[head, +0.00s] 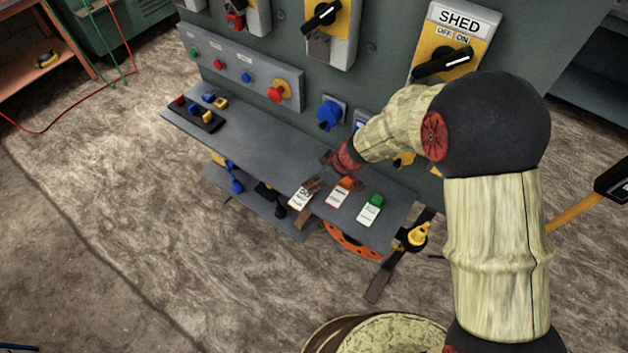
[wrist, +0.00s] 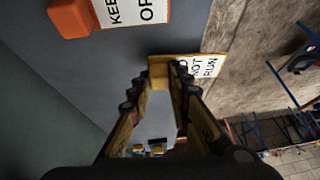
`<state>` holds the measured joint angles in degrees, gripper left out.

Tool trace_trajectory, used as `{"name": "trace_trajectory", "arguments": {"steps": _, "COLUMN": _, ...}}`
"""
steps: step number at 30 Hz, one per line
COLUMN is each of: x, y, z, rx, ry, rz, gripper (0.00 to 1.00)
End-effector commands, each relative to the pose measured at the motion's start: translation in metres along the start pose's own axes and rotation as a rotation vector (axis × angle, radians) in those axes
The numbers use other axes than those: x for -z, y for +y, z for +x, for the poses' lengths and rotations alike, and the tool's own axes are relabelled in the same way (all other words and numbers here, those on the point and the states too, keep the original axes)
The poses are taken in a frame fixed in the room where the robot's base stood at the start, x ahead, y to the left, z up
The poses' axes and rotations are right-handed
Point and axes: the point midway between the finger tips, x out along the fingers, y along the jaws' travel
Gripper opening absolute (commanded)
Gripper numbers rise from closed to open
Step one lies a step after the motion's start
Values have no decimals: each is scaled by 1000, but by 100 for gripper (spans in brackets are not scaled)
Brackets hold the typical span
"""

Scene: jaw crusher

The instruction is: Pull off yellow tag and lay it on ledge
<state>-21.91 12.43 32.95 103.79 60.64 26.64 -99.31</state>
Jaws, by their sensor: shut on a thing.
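The yellow tag (head: 300,197) has a white face with black lettering, and "NOT RUN" is readable in the wrist view (wrist: 208,66). My gripper (head: 314,185) is shut on the yellow tag's block end, which sits between the fingertips in the wrist view (wrist: 164,72). The tag is at the front edge of the grey ledge (head: 270,144), and its face reaches out past that edge. I cannot tell whether it touches the ledge. My forearm and wrist come in from the right above the ledge.
An orange tag (head: 340,191) and a green tag (head: 370,210) lie on the ledge to the right. A dark rack of coloured pieces (head: 200,115) is at its left end. Its middle is clear. Switches, including the SHED switch (head: 446,62), line the panel behind.

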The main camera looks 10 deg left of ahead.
Motion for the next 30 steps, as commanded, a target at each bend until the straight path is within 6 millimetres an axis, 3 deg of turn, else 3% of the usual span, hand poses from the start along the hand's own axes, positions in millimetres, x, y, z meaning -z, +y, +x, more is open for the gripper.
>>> {"name": "trace_trajectory", "arguments": {"steps": 30, "x": -4, "y": 1, "z": 8, "rx": 0, "ry": 0, "rz": 0, "gripper": 0}}
